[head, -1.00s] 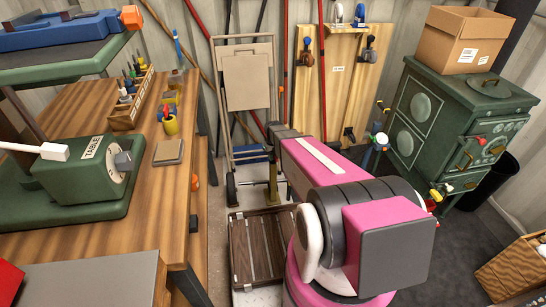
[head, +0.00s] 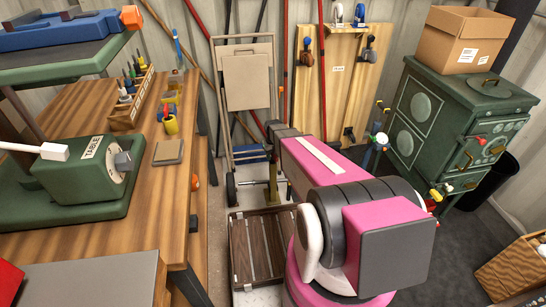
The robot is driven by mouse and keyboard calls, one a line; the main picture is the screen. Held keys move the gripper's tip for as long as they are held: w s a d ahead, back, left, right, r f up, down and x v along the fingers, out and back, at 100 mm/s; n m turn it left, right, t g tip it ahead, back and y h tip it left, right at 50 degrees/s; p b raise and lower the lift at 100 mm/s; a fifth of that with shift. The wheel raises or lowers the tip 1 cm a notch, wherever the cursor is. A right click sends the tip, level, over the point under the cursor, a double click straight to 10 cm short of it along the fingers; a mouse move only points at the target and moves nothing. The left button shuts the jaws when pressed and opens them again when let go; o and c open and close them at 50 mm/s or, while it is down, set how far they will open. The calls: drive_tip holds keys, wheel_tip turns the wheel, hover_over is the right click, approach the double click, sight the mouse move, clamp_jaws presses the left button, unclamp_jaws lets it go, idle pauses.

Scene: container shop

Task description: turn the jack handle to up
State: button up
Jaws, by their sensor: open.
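A slim upright post on a low foot (head: 273,181) stands on the floor beyond my arm, in front of the hand truck. It may be the jack, but it is small and partly covered. A thin, roughly level dark bar reaches left from it; I cannot tell whether this is the jack handle. My pink and grey arm stretches away from the camera toward that spot and ends in a dark part just above it. My gripper's fingers do not show; the arm hides them.
A hand truck (head: 247,80) leans on the back wall. A dark slatted crate (head: 240,255) lies on the floor left of my arm. The wooden workbench (head: 75,240) fills the left. A green stove (head: 455,125) stands right, with open dark floor before it.

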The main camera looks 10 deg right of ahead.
wheel_tip(320, 180, up, 10)
drive_tip(key=shift+r, duration=0.1)
idle(0.4)
